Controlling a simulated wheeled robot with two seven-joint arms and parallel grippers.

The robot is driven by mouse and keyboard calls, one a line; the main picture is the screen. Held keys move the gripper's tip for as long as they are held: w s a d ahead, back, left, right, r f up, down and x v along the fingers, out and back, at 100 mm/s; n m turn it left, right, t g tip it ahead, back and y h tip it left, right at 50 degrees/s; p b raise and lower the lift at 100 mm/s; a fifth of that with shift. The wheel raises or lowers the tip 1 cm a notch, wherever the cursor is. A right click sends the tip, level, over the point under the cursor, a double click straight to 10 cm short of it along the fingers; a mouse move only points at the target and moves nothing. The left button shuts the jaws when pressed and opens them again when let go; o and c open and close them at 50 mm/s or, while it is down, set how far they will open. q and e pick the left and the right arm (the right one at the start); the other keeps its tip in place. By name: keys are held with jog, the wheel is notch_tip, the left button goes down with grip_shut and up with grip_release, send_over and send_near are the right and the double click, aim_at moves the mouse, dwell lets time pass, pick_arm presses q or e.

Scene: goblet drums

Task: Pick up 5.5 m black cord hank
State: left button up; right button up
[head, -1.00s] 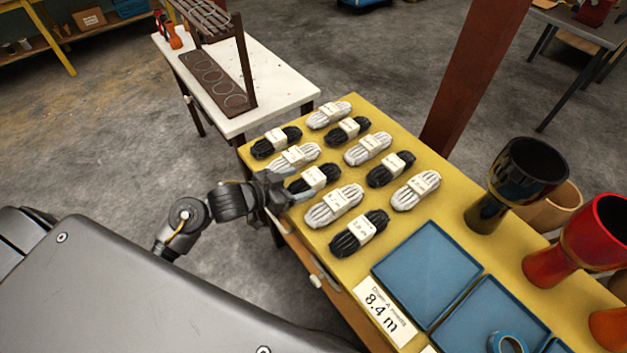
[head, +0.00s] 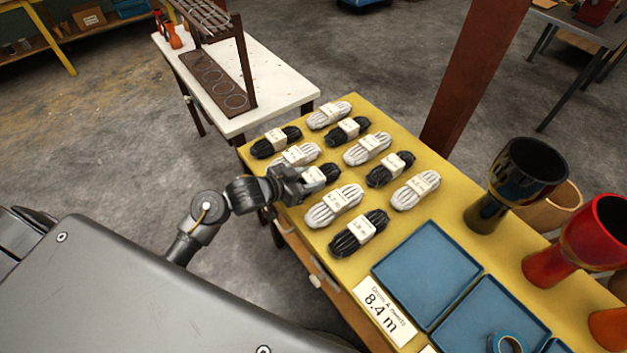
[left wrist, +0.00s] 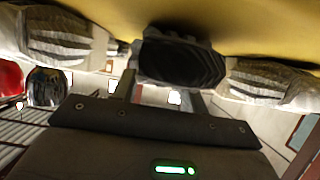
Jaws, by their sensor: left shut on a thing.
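My left gripper (head: 301,184) reaches over the yellow table's left edge and is shut on a black cord hank (head: 320,176) with a white paper band. The gripper hides the near end of this hank, and I cannot read its band. In the left wrist view the black hank (left wrist: 180,62) sits between the two fingers, with a pale hank on each side. I cannot tell whether it is clear of the table. Other black hanks lie at the back left (head: 276,142), back (head: 347,131), right (head: 390,169) and front (head: 358,233). My right gripper is not in view.
Pale hanks (head: 333,206) lie close around the held one on the yellow table (head: 300,228). Blue trays (head: 428,272) and an "8.4 m" card (head: 384,312) are at the front. Goblet drums (head: 515,185) stand right. A brown post (head: 470,80) rises behind the table.

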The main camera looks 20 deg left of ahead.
pick_arm(q)
jog(key=shift+r, duration=0.1)
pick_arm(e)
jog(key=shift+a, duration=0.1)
pick_arm(q)
jog(key=shift+r, duration=0.65)
jog(key=shift+s+d+r+p, duration=0.15)
jog(key=shift+s+r+p, duration=0.55)
jog(key=shift+s+r, duration=1.45)
jog(key=shift+s+d+r+p, duration=0.2)
jog(key=shift+s+r+p, duration=0.5)
jog(key=shift+s+r, duration=1.4)
jog(key=shift+s+d+r+p, duration=0.15)
jog(key=shift+s+r+p, duration=0.55)
jog(key=shift+s+r, duration=1.45)
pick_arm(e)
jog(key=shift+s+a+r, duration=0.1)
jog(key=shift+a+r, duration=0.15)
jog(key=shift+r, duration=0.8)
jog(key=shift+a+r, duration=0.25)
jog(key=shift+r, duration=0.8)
